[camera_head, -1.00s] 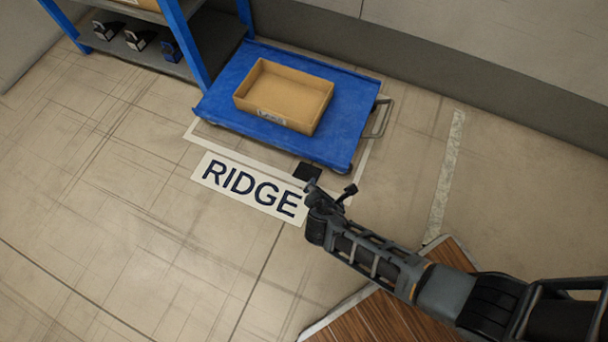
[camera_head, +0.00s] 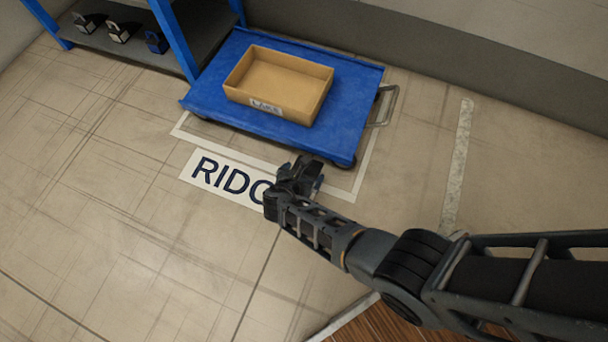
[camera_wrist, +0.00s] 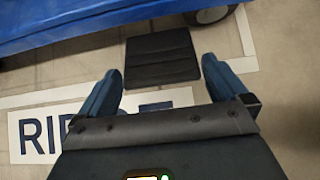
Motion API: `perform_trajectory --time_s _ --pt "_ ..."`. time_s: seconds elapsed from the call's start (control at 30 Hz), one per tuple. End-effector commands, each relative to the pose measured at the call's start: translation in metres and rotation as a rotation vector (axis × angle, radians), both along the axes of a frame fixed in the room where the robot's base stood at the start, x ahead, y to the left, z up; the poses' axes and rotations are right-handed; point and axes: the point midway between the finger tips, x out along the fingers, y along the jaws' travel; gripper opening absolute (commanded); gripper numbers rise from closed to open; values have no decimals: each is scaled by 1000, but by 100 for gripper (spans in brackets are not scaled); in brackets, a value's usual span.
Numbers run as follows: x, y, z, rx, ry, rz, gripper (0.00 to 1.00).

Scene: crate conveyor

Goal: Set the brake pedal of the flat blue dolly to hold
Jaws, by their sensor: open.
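The flat blue dolly (camera_head: 215,95) stands on the floor inside a white outline and carries a tan open box. Its blue edge (camera_wrist: 90,22) crosses the top of the wrist view, with a wheel (camera_wrist: 208,15) at the upper right. The black ridged brake pedal (camera_wrist: 161,60) sticks out from under this edge. In the head view my gripper covers the pedal. My gripper (camera_head: 305,168) is over the floor at the dolly's near side. In the wrist view its two fingers (camera_wrist: 160,80) are open and empty, with the pedal ahead between them.
The tan box (camera_head: 280,78) rests on the dolly. A metal handle (camera_head: 386,105) is at the dolly's right end. A floor label (camera_head: 220,178) lies in front. The floor at left is clear.

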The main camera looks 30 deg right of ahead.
Motion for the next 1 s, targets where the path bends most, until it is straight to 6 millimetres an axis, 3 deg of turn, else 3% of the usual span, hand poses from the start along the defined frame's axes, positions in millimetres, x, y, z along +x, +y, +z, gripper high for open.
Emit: perform_trajectory --time_s 0.43,1.0 --pt "4 -6 -8 1 1 0 100" --pt "4 -6 -8 1 0 -1 46"
